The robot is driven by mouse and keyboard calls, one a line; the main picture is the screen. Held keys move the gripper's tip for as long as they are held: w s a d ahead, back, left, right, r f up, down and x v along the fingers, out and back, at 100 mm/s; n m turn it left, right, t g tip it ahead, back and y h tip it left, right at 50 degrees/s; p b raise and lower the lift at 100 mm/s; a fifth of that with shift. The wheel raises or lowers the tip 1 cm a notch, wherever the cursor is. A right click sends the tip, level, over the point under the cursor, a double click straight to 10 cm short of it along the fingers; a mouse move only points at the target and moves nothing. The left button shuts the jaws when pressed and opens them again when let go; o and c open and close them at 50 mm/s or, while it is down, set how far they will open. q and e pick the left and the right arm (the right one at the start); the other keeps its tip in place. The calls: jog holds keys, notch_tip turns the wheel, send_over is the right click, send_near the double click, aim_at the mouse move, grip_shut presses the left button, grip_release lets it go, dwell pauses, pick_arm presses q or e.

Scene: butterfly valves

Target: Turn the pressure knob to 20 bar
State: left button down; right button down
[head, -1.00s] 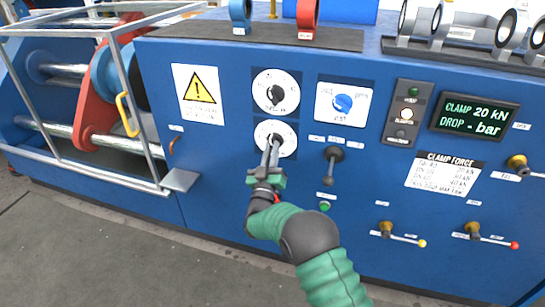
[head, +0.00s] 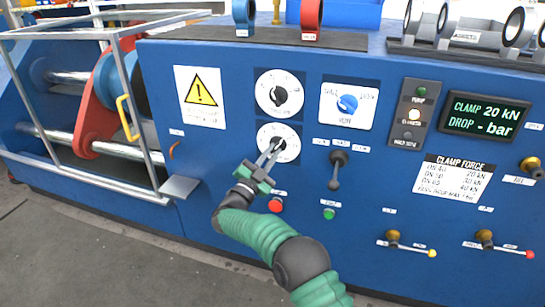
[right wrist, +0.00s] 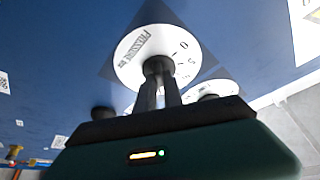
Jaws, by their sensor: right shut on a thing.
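The pressure knob (head: 279,145) is a dark knob on the lower of two round white dials on the blue panel. My right gripper (head: 274,150) reaches it from below left, with its fingers closed on the knob. In the right wrist view the same knob (right wrist: 158,66) sits between the fingertips, and the white dial (right wrist: 135,55) around it reads "PRESSURE". Several of its numbers show, but the knob's exact setting cannot be read. The display (head: 484,115) reads "CLAMP 20 kN" and "DROP - bar". My left gripper is not in view.
A second dial with a dark knob (head: 280,96) is just above. A blue selector knob (head: 347,103) and a black lever (head: 336,170) are to the right. A red button (head: 275,205) and a green button (head: 328,213) are below. A metal cage frame (head: 128,90) stands left.

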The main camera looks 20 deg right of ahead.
jog(key=shift+a+f+m+g, duration=0.15)
jog(key=shift+m+g, duration=0.3)
jog(key=shift+m, duration=0.55)
jog(key=shift+f+m+g, duration=0.1)
jog(key=shift+m+g, duration=0.35)
jog(key=shift+m, duration=0.55)
jog(key=c, duration=1.5)
grip_release()
jog(key=shift+w, duration=0.1)
jog(key=shift+o, duration=0.2)
jog(key=shift+r+m, duration=0.2)
jog(key=shift+m, duration=0.1)
jog(key=p+v, duration=0.4)
jog(key=v, duration=1.3)
jog(key=shift+f+p, duration=0.2)
jog(key=shift+p, duration=0.2)
